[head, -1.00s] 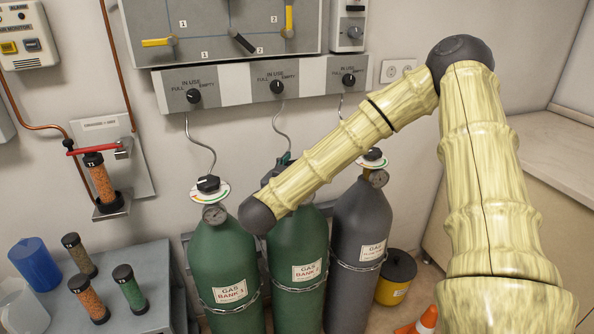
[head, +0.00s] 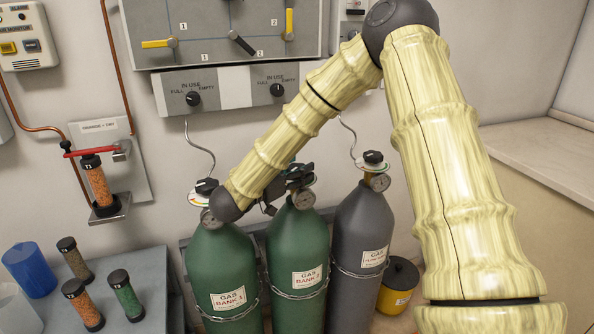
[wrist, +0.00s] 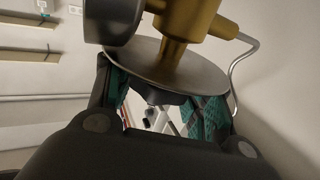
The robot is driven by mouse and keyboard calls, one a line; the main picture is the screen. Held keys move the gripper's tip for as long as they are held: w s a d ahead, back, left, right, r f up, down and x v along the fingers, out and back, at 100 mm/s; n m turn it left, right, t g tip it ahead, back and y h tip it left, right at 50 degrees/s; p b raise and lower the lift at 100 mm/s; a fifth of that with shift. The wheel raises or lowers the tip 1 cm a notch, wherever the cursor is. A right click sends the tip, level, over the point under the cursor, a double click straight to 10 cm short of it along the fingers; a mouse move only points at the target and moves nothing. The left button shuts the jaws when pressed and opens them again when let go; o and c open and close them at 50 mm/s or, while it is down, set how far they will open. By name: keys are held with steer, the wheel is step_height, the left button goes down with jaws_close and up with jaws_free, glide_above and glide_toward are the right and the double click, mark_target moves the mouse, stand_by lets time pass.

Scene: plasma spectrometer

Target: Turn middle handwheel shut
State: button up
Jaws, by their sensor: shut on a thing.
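The middle handwheel tops the green cylinder labelled GAS BANK (head: 293,245). In the head view, the handwheel is largely covered by my gripper (head: 299,174), which reaches in from the left. In the wrist view, my gripper (wrist: 168,108) has its teal-padded fingers on both sides of the dark handwheel (wrist: 160,95), shut on it. A round plate (wrist: 165,65) and brass valve body (wrist: 185,25) show above the handwheel there. Which way the handwheel is turned cannot be read.
The left green cylinder (head: 222,265) stands close under my wrist, with its black handwheel (head: 206,186) just beside it. A grey cylinder (head: 360,232) with its own handwheel (head: 373,157) stands to the right.

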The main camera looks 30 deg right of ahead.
stand_by(0.4)
steer(key=o, duration=1)
steer(key=shift+o, duration=0.2)
steer(key=v, duration=1.2)
